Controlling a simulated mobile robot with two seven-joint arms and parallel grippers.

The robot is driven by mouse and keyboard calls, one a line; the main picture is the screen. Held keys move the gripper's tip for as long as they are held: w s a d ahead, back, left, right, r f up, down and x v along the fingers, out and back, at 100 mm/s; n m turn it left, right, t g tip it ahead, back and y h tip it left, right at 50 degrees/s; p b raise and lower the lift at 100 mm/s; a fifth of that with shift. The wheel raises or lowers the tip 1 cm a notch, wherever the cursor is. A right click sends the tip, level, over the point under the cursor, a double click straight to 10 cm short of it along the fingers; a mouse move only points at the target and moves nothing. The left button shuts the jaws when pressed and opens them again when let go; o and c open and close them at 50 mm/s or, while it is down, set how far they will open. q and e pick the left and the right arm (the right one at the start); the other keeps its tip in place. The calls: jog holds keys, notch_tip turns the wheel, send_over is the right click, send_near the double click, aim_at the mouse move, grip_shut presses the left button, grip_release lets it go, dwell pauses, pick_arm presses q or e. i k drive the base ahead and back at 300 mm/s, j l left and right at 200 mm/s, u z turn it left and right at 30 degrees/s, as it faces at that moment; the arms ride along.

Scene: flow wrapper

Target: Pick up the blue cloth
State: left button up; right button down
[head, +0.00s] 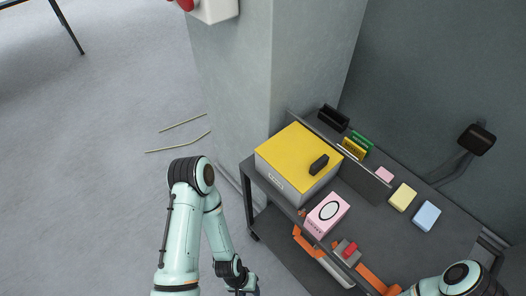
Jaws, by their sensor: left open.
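The blue cloth (427,216) is a small pale blue folded block. It lies flat on the dark bench top at the right, with nothing on it. My left gripper (248,292) is at the bottom edge of the view, partly cut off. It is open, low in front of the bench's left end, and far to the left of the cloth. My right arm shows at the bottom right, close in front of the bench's right part, but its gripper is out of view.
A yellow cloth (402,197) and a pink cloth (384,174) lie left of the blue one. A yellow-lidded box (287,151), a pink box (327,214) and a black bin (333,117) stand on the bench (374,226). A grey pillar (238,90) stands behind.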

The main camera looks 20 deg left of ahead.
aim_at(428, 214)
jog(key=u, duration=0.5)
jog(key=z, duration=1.55)
jog(key=k+j+z, duration=0.2)
jog(key=i+l, duration=0.05)
jog(key=l, duration=0.05)
